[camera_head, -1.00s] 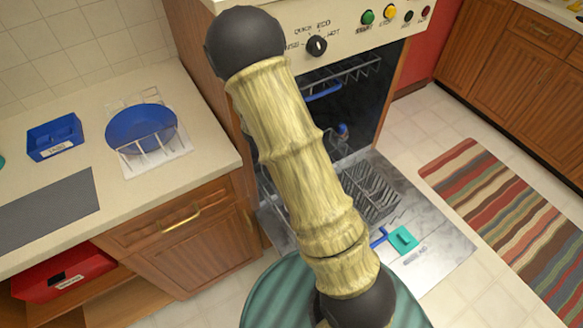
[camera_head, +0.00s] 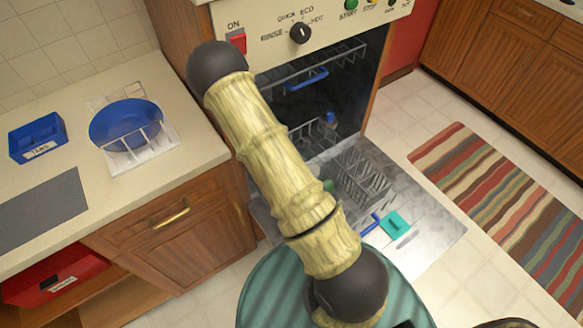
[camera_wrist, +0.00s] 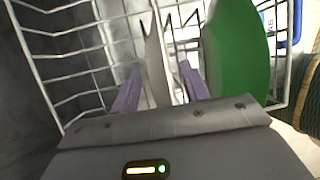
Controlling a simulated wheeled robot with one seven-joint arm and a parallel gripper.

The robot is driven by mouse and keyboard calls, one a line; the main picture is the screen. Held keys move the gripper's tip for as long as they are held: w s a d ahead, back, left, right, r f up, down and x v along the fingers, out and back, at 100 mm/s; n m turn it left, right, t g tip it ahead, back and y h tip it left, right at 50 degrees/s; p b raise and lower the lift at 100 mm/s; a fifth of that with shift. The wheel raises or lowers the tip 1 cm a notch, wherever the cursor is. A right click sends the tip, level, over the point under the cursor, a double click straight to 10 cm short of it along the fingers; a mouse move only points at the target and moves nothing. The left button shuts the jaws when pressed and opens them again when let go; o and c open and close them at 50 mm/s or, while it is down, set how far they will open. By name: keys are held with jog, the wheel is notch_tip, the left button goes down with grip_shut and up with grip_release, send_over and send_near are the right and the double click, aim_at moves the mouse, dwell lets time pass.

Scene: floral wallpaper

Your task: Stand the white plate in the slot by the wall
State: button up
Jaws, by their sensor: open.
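In the wrist view, a pale plate (camera_wrist: 157,62), likely the white one, stands nearly edge-on in a white wire rack (camera_wrist: 62,72). The two purple fingers of my gripper (camera_wrist: 160,82) are apart, one on each side of the plate's edge. Whether they touch it I cannot tell. A green plate (camera_wrist: 236,50) stands just right of the right finger. In the head view, my arm hides the gripper and the white plate. The open dishwasher's lower rack (camera_head: 362,180) shows partly behind the arm. Which slot is by the wall is unclear.
The dishwasher door (camera_head: 425,235) lies open, with a teal piece (camera_head: 396,223) on it. A blue plate (camera_head: 122,118) sits in a white rack on the left counter, next to a blue box (camera_head: 38,138). A red bin (camera_head: 55,278) is below. A striped rug (camera_head: 500,195) lies right.

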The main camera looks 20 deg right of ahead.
jog(key=shift+d+f, duration=0.1)
jog(key=shift+f, duration=0.05)
grip_shut()
jog(key=shift+r+p, duration=1.5)
jog(key=shift+r, duration=0.1)
dwell(0.9)
jog(key=shift+w+r+p, duration=0.1)
jog(key=shift+r+p, duration=2.5)
jog(key=shift+r, duration=0.4)
jog(key=shift+r+p, duration=0.55)
jog(key=shift+r, duration=0.1)
jog(key=shift+r+p, duration=1.1)
jog(key=shift+r, duration=0.2)
